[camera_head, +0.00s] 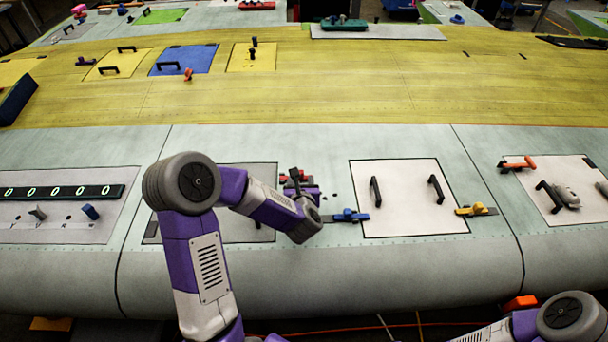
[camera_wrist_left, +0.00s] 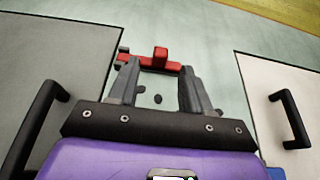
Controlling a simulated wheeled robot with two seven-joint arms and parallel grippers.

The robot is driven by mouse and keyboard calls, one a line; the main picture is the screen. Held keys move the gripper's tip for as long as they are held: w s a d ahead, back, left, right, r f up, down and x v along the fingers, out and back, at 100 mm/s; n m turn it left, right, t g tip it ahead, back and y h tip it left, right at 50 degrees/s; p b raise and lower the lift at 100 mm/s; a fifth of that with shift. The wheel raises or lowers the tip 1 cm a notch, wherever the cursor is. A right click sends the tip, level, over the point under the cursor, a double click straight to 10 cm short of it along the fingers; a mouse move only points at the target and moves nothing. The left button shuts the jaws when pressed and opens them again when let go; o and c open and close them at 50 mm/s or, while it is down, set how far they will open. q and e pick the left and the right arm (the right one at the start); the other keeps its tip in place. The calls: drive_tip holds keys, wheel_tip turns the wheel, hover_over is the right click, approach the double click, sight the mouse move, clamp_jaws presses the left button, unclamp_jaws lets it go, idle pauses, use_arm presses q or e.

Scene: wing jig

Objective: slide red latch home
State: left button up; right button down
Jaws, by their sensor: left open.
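The red latch (camera_wrist_left: 160,58) shows in the left wrist view as a red bar with a raised knob, lying on the pale wing skin between a grey panel and a white panel. My left gripper (camera_wrist_left: 158,78) is open, its two fingertips apart at the near edge of the red bar, with the knob beyond and between them. I cannot tell if they touch it. In the head view, the red latch (camera_head: 284,178) is mostly hidden behind my left gripper (camera_head: 298,180) and wrist. My right gripper is out of the picture; only part of its arm shows at the bottom right.
The white panel (camera_head: 405,200) has two black handles, with a blue latch (camera_head: 350,215) on its left and a yellow latch (camera_head: 476,210) on its right. The grey panel (camera_head: 255,230) lies partly behind my left arm. Two dark holes (camera_wrist_left: 157,99) show between the fingers.

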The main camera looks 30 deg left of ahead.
use_arm(q)
drive_tip(key=shift+p+x, duration=0.65)
drive_tip(key=shift+x, duration=3.3)
drive_tip(key=shift+d+f, duration=0.1)
clamp_jaws()
